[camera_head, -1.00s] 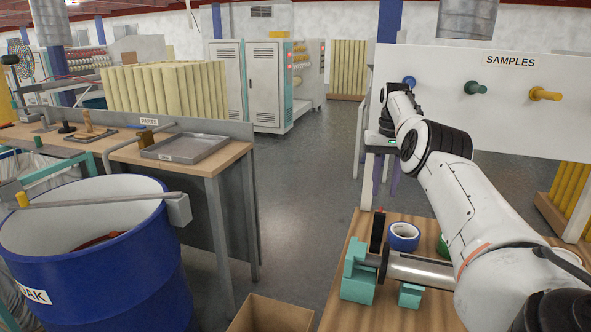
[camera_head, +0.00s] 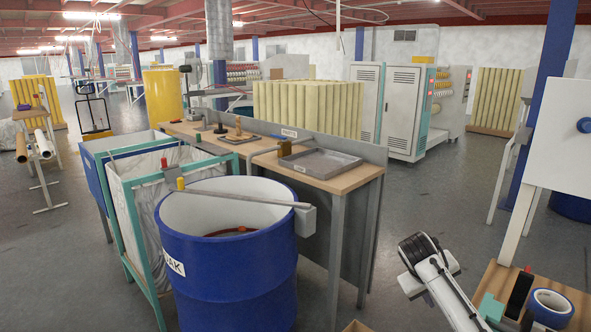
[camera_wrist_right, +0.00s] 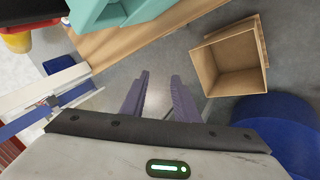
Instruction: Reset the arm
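My right arm enters the head view from the bottom right, with its dark joint upward; its gripper is not clearly visible there. In the right wrist view my right gripper (camera_wrist_right: 158,92) has its two purple fingers apart, with bare grey floor showing between them and nothing held. It hangs beside the wooden table (camera_wrist_right: 135,45), apart from it. My left gripper is in neither view. A blue tape roll (camera_head: 552,303) lies on the wooden table at the lower right of the head view, close to a teal block (camera_head: 491,306).
An open cardboard box (camera_wrist_right: 229,62) stands on the floor near the right gripper. A blue drum (camera_head: 228,265) with a bar across it stands in front of a workbench (camera_head: 338,178). A white board (camera_head: 566,150) with a blue peg is at the right. Floor between is clear.

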